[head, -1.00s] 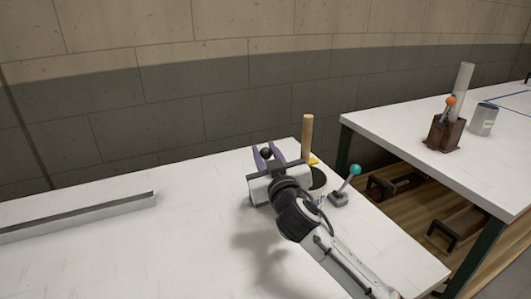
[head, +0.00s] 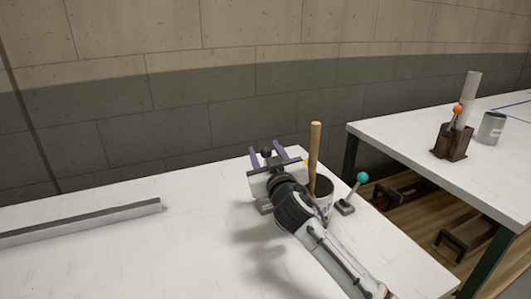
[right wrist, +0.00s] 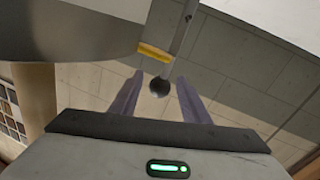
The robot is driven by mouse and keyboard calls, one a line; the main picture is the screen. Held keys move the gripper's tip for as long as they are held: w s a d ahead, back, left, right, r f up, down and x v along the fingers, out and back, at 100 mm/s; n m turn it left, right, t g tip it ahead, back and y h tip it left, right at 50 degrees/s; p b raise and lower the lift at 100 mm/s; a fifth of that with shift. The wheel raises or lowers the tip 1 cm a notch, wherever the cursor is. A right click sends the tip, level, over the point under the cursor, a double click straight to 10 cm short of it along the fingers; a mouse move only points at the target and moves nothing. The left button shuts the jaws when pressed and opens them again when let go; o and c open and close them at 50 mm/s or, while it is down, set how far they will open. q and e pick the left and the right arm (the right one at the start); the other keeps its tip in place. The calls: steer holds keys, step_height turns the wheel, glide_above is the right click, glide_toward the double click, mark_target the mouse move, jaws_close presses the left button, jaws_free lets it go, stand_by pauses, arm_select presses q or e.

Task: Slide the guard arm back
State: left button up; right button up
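The guard arm shows in the right wrist view as a thin grey rod with a black ball knob (right wrist: 160,87) and a yellow piece (right wrist: 155,52) beside it. In the head view the black knob (head: 266,152) shows by my right gripper (head: 267,151), at the table's far edge. The rest of the arm is mostly hidden behind the gripper. The gripper's two purple fingers (right wrist: 160,98) stand apart on either side of the knob, with a visible gap at each side. My left gripper is out of view.
A can (head: 324,192) with a wooden stick (head: 315,150) stands right of the gripper, beside a teal-knobbed lever (head: 362,178). A grey rail (head: 85,222) lies at left. A second table holds an orange-knobbed lever (head: 458,110) and a grey can (head: 491,127). The near left tabletop is clear.

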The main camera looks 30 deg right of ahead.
steer(key=v, duration=1)
steer(key=shift+s+b, duration=0.15)
steer(key=shift+b, duration=0.15)
